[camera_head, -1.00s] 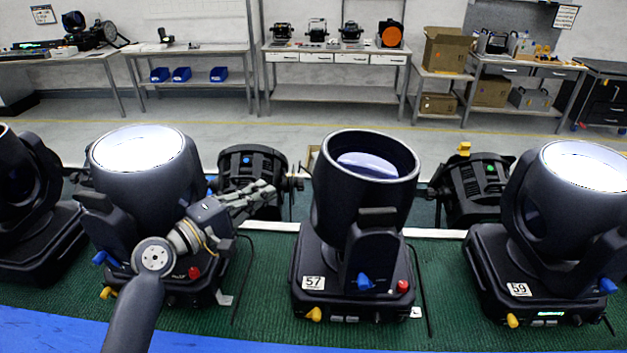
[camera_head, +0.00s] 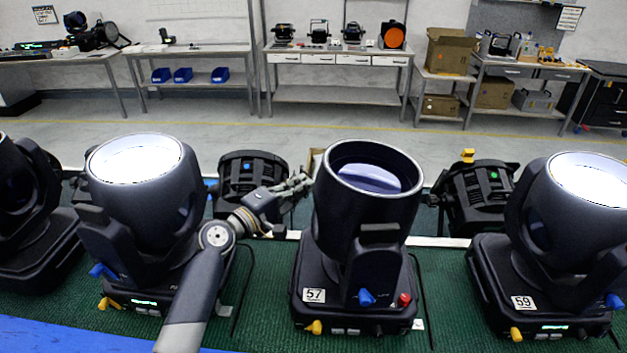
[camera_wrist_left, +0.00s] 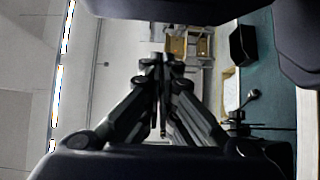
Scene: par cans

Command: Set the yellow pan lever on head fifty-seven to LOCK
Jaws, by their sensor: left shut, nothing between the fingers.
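Head fifty-seven (camera_head: 368,205) is the black moving head in the middle, with a white "57" label (camera_head: 314,296) on its base. Its yellow pan lever (camera_head: 314,327) sticks out low at the front left corner of the base. A blue lever (camera_head: 366,297) and a red knob (camera_head: 404,300) sit on the same head, higher and to the right. My left gripper (camera_head: 303,182) is shut and empty, just left of the head's upper barrel and well above the yellow lever. In the left wrist view the closed fingers (camera_wrist_left: 160,62) meet in the middle. My right gripper is not in view.
A similar head (camera_head: 150,200) stands on the left and head fifty-nine (camera_head: 560,230) on the right. Smaller par cans (camera_head: 250,170) stand behind the row. A black cable (camera_head: 424,290) runs down beside head fifty-seven.

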